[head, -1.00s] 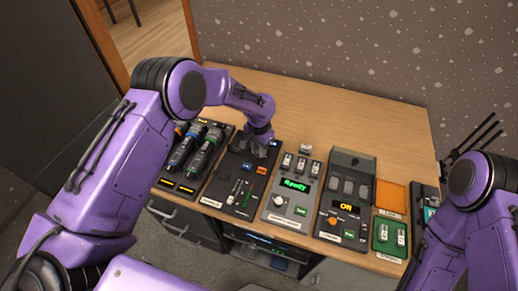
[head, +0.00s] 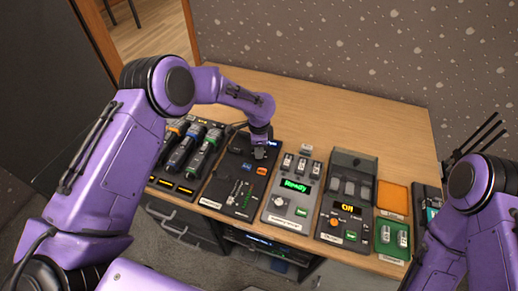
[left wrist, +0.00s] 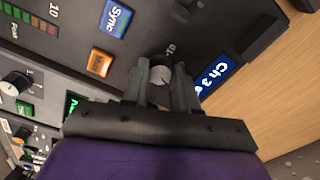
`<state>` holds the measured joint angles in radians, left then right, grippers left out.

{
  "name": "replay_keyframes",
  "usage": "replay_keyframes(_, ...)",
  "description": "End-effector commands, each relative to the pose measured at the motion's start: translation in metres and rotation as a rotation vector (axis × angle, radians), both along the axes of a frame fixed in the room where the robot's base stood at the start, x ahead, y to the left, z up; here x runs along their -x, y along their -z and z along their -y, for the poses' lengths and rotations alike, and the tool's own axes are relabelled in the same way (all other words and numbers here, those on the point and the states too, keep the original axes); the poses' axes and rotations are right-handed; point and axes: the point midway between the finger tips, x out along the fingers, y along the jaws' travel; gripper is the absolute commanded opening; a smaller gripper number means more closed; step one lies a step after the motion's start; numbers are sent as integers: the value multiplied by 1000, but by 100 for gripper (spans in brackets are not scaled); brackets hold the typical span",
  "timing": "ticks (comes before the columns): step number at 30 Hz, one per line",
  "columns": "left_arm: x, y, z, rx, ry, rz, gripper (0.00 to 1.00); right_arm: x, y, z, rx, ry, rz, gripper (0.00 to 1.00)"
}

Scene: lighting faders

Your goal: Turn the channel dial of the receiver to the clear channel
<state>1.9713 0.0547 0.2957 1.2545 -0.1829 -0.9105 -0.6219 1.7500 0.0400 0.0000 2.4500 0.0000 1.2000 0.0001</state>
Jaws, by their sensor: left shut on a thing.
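The receiver (head: 222,192) is a dark panel left of the middle of the table in the head view. Its channel dial (left wrist: 160,72) is a small grey knob with a light top, seen in the left wrist view. Beside the dial a blue display (left wrist: 214,76) reads "Ch 3", with its end hidden by a finger. My left gripper (left wrist: 160,90) is shut on the dial, one finger on each side. In the head view my left gripper (head: 261,151) covers the dial from above. My right gripper is out of the picture; only my right arm shows.
A dock with several microphones (head: 185,150) stands left of the receiver.

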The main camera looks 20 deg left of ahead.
Motion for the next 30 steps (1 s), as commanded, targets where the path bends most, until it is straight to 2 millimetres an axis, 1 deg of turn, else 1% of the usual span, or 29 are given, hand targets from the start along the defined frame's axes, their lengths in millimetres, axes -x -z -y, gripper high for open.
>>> replay_keyframes(9, 0, 0, 0, 2, 92, 2, 0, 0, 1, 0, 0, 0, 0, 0)
replay_keyframes(23, 0, 0, 1, 2, 103, 2, 0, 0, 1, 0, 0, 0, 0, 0)
replay_keyframes(24, 0, 0, 1, 2, 103, 2, 34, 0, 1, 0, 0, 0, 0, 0)
replay_keyframes(26, 0, 0, 1, 2, 103, 2, 53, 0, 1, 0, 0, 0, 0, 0)
replay_keyframes(30, 0, 0, 0, 1, 103, 1, 53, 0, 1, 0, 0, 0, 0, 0)
